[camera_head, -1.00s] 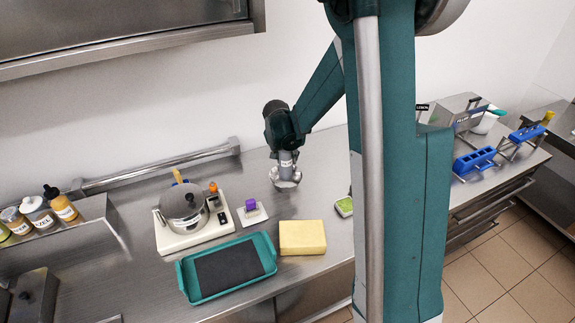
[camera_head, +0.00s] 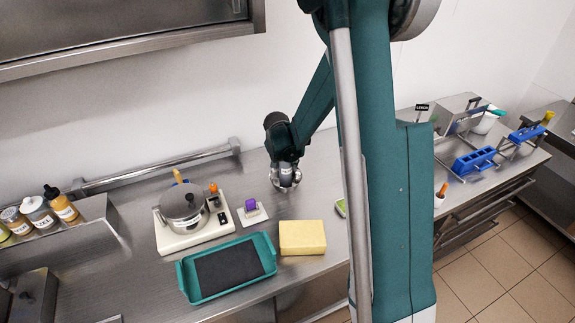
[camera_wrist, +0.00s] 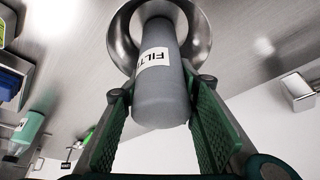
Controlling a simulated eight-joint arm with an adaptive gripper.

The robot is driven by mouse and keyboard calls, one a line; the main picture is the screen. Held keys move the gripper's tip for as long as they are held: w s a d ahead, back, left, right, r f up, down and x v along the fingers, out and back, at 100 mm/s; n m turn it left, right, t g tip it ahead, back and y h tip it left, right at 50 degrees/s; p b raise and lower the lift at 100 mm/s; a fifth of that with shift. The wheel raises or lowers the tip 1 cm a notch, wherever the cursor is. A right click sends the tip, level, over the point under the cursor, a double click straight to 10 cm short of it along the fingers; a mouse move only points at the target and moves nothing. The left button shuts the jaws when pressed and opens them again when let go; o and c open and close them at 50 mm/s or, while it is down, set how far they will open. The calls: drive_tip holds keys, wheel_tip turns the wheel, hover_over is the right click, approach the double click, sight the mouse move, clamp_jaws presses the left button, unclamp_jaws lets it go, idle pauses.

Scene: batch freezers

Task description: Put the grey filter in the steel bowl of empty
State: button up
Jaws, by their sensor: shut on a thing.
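The grey filter (camera_wrist: 162,100) is a smooth cylinder with a white label, partly read as "FILT". My gripper (camera_wrist: 160,88) is shut on it, with a green pad on each side. The steel bowl (camera_wrist: 203,32) is round and shiny; in the wrist view the filter's far end lies within its rim. Whether the filter touches the bottom is hidden. In the head view, my gripper (camera_head: 284,155) points down at the bowl (camera_head: 289,185) on the steel counter, and the filter (camera_head: 286,168) shows just above the rim, mostly covered by the gripper.
Blue racks (camera_head: 475,161) stand far right.

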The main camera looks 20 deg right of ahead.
drive_tip(key=shift+f, duration=0.1)
drive_tip(key=o, duration=1.1)
drive_tip(key=shift+c, duration=0.2)
drive_tip(key=shift+r, duration=0.2)
drive_tip(key=shift+v, duration=5.95)
